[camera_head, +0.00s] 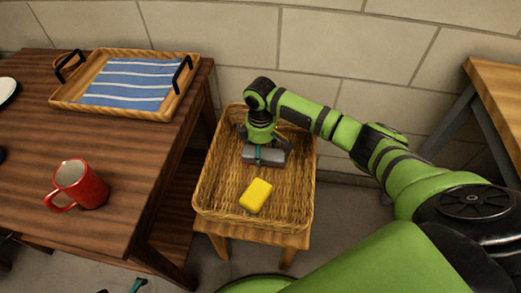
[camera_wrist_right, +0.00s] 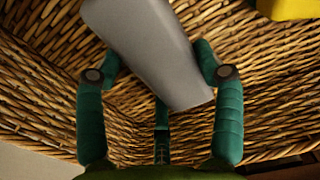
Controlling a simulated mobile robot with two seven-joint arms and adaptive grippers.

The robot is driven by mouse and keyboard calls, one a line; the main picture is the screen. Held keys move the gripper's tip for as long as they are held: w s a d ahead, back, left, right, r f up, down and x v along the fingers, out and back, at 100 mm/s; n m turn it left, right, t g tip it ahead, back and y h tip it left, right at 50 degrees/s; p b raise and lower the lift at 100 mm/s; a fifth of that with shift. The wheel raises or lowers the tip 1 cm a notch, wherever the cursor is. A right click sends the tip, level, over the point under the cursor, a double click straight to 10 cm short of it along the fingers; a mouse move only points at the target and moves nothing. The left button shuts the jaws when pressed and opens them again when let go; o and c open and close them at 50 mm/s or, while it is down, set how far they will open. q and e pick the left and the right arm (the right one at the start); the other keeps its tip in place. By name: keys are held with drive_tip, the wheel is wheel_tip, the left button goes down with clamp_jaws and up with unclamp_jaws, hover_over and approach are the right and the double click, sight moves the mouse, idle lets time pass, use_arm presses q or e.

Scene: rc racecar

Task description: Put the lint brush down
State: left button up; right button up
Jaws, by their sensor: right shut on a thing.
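The lint brush shows as a grey block (camera_head: 275,158) in the head view, low inside the wicker basket (camera_head: 208,190). My right gripper (camera_head: 260,149) reaches down into the basket from the right and is shut on the brush. In the right wrist view the grey brush (camera_wrist_right: 140,35) lies between the green fingers of the right gripper (camera_wrist_right: 160,75), with wicker close behind it. I cannot tell whether the brush touches the basket floor. A teal finger of my left gripper (camera_head: 138,285) just shows at the bottom edge; its opening is hidden.
A yellow sponge (camera_head: 256,195) lies in the basket's front part; it also shows in the right wrist view (camera_wrist_right: 289,8). The basket stands on a small wooden stand (camera_head: 262,237). The left table holds a red mug (camera_head: 88,187) and a tray (camera_head: 188,93) with a striped cloth (camera_head: 125,88).

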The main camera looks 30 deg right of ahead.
drive_tip(key=o, duration=1.2)
drive_tip(key=shift+f, duration=0.1)
drive_tip(key=shift+c, duration=0.2)
use_arm(q)
drive_tip(key=shift+f, duration=0.1)
use_arm(e)
drive_tip(key=shift+r, duration=0.35)
use_arm(q)
wheel_tip(320, 180, down, 9)
drive_tip(key=p, duration=0.3)
drive_tip(key=shift+w+d+f+g+p, duration=0.15)
drive_tip(key=shift+w+g+p, duration=0.05)
drive_tip(key=shift+g+p, duration=0.2)
use_arm(e)
wheel_tip(320, 180, up, 12)
drive_tip(key=shift+f, duration=0.15)
